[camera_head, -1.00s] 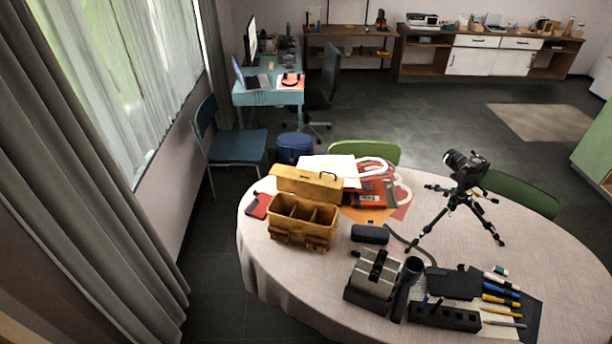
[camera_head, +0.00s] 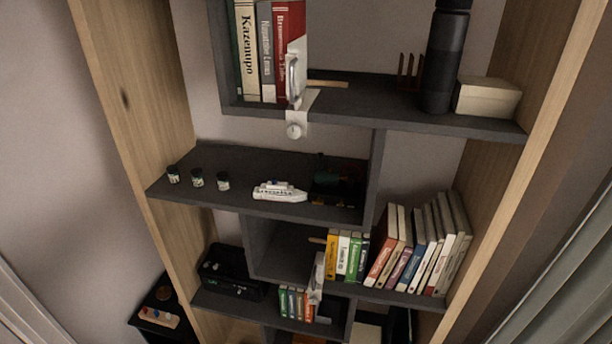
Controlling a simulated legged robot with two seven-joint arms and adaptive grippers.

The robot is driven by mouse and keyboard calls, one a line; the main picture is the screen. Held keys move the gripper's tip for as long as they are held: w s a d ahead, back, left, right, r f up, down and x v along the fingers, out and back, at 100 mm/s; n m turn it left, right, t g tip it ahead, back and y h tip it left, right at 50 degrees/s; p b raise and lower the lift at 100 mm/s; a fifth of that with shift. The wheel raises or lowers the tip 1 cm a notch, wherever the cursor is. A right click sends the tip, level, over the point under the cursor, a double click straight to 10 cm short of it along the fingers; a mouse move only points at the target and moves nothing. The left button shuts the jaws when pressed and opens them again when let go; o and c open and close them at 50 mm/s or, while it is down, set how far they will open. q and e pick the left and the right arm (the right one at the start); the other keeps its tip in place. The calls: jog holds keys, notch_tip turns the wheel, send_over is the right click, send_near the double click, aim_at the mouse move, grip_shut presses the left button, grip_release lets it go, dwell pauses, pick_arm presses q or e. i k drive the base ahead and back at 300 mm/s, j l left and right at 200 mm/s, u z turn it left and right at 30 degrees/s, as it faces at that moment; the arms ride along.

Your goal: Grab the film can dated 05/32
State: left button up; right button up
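Three small dark film cans with pale labels stand in a row on the left of a dark middle shelf (camera_head: 240,162). They are the left can (camera_head: 173,175), the middle can (camera_head: 197,178) and the right can (camera_head: 223,181). They stand upright and apart from each other near the shelf's front edge. Their labels are too small to read, so I cannot tell which is dated 05/32. Neither of my grippers is in view.
A white toy ship (camera_head: 280,192) lies right of the cans, with a dark object (camera_head: 335,182) beyond it. Books (camera_head: 420,250) fill the lower right. A black bottle (camera_head: 445,60) and a box (camera_head: 487,97) stand above. Wooden side panels (camera_head: 135,90) frame the shelves.

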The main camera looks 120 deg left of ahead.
aim_at(222, 177)
jog(key=k+j+u, duration=0.1)
jog(key=u, duration=4.4)
